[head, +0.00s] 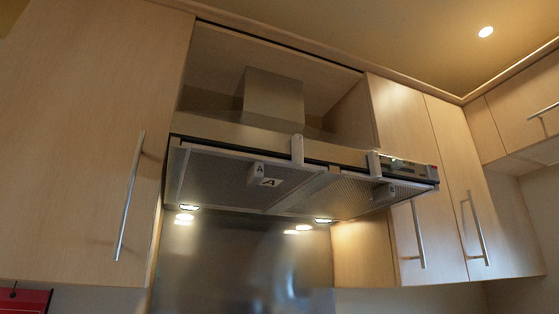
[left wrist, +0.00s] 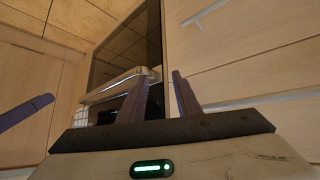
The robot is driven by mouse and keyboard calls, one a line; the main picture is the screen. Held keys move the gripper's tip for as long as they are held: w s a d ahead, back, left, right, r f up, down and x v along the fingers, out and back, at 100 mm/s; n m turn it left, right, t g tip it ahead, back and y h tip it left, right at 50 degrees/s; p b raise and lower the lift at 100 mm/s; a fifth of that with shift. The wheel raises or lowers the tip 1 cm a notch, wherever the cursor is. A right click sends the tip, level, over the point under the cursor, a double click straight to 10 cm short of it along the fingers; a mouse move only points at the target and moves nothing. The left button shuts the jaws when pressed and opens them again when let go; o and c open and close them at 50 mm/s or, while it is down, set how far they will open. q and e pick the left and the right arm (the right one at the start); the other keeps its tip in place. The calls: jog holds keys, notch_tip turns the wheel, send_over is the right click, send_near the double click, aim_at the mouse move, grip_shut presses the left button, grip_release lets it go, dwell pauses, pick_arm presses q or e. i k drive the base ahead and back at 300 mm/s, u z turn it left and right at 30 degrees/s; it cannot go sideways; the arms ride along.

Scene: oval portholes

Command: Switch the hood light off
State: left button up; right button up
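The range hood (head: 235,135) hangs between the wall cabinets in the head view, seen from below. Two lamps on its underside are lit, a left lamp (head: 188,208) and a right lamp (head: 323,220), with bright reflections below them. A small control panel (head: 408,166) sits at the right end of the hood's front edge; its separate buttons are too small to tell. My left gripper (left wrist: 164,74) shows only in the left wrist view. Its two fingers stand apart with nothing between them, far from the hood. My right gripper is in neither view.
Tall cabinet doors with bar handles flank the hood, the left handle (head: 130,195) and right handles (head: 418,235). In the left wrist view an oven-like dark front with a pale handle (left wrist: 112,85) lies behind the fingers, beside drawer fronts (left wrist: 245,60).

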aim_at(433, 169)
jog(key=u, duration=2.15)
jog(key=k, duration=1.3)
jog(key=z, duration=1.85)
